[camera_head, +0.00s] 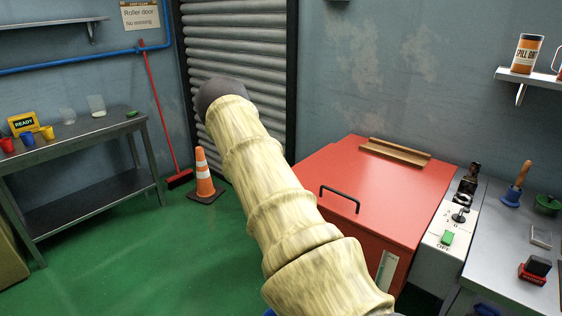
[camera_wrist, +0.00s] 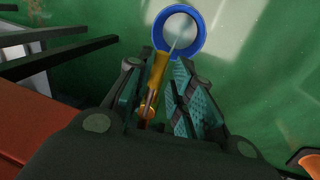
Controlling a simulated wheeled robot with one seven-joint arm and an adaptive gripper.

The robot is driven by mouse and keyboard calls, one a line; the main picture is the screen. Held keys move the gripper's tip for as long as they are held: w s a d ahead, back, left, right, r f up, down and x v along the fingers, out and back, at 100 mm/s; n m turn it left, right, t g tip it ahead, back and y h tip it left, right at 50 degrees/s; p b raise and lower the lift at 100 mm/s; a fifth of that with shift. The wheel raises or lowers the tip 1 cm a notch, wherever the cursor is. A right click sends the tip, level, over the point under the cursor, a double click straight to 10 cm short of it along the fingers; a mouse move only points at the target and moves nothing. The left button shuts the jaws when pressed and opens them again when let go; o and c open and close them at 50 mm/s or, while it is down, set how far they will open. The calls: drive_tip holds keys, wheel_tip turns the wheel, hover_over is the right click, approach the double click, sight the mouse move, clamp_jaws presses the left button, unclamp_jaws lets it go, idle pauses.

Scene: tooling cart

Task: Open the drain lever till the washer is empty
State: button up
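The washer (camera_head: 375,195) is a red cabinet with a closed lid and a black bar handle (camera_head: 340,197). In the wrist view its red side (camera_wrist: 35,135) is at the left. A yellow-orange lever-like part (camera_wrist: 157,72), likely the drain lever, lies between the fingers of my gripper (camera_wrist: 154,68). The teal-padded fingers stand apart on either side of it; contact is unclear. Beyond the fingertips is a blue-rimmed bucket (camera_wrist: 202,36) on the floor, with a pale stream running into its white interior. My arm hides the drain area in the head view.
A white control panel (camera_head: 447,235) with a green button stands right of the washer, beside a grey bench (camera_head: 505,265). A traffic cone (camera_head: 204,177) and a red broom (camera_head: 160,105) are at the back. Open green floor (camera_head: 150,250) lies left of my arm.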

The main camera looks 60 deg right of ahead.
wheel_tip(320, 180, up, 11)
drive_tip(key=w, duration=0.2)
drive_tip(key=shift+d, duration=0.25)
drive_tip(key=shift+w+f, duration=0.1)
idle(0.4)
drive_tip(key=s+a+f+n+h, duration=0.1)
drive_tip(key=s+a+f+n, duration=0.1)
drive_tip(key=a+f+n, duration=0.45)
drive_tip(key=s+a+f+n+h, duration=0.1)
drive_tip(key=s+a+f, duration=0.2)
drive_tip(key=a, duration=0.7)
drive_tip(key=s+a+f+n+h, duration=0.1)
drive_tip(key=s+a+f+n, duration=0.1)
drive_tip(key=a+f+n, duration=0.45)
drive_tip(key=s+a+n+t+y, duration=0.1)
drive_tip(key=s+a, duration=0.4)
drive_tip(key=a, duration=0.6)
drive_tip(key=s+a+n+t+y, duration=0.1)
drive_tip(key=s+a+n, duration=0.3)
drive_tip(key=a, duration=0.8)
drive_tip(key=shift+s+n+y, duration=0.3)
drive_tip(key=shift+s, duration=0.7)
drive_tip(key=shift+d+r, duration=0.1)
drive_tip(key=shift+d, duration=0.05)
